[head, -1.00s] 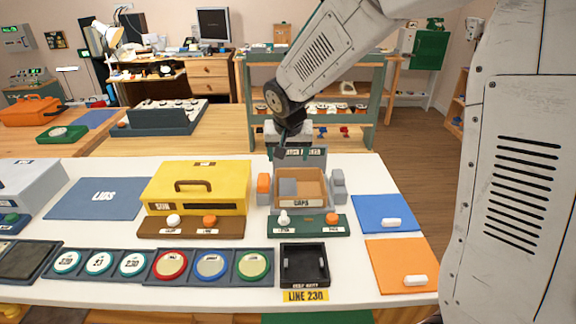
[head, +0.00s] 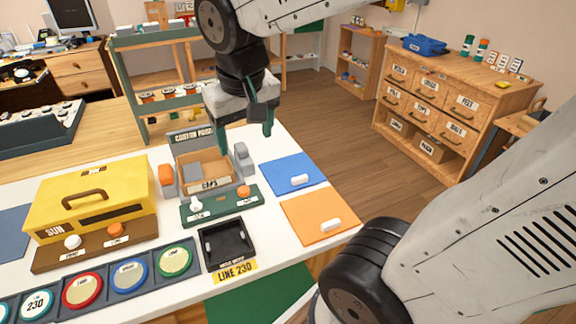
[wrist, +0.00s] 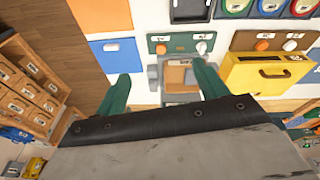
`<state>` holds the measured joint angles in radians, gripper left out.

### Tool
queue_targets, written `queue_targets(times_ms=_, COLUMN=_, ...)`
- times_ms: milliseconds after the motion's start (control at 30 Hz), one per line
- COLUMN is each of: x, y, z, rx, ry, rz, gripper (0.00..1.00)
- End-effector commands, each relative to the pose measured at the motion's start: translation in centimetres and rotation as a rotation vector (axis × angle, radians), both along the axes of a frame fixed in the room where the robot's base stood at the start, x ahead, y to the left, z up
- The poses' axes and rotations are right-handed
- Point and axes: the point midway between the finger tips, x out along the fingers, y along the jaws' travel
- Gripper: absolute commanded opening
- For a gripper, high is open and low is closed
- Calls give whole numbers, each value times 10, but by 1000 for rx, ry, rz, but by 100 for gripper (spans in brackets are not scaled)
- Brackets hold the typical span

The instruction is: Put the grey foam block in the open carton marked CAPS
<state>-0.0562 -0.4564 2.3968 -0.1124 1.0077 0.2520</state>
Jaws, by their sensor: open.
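The open carton marked CAPS (head: 222,188) is a brown box in a grey holder, near the back edge of the white table. A grey block (head: 192,171), which looks like the foam block, lies inside it at the left. The carton also shows in the wrist view (wrist: 175,76), between the fingers and partly covered by one. My gripper (head: 246,133) has dark green fingers spread apart with nothing between them. It is above the table, up and to the right of the carton in the head view. Its fingers also show in the wrist view (wrist: 160,80).
A green panel with a white and an orange knob (head: 220,205) stands before the carton. A yellow SUN box (head: 95,205) is to the left. Blue (head: 292,174) and orange (head: 320,216) mats lie to the right. A black tray (head: 228,243) is in front.

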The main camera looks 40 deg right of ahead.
Motion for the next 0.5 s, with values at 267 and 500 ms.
queue_targets(times_ms=267, x=-101, y=0, z=-4, rx=46, ry=74, rz=117, gripper=72)
queue_targets(times_ms=500, x=-120, y=1, z=-8, rx=59, ry=94, rz=147, gripper=72)
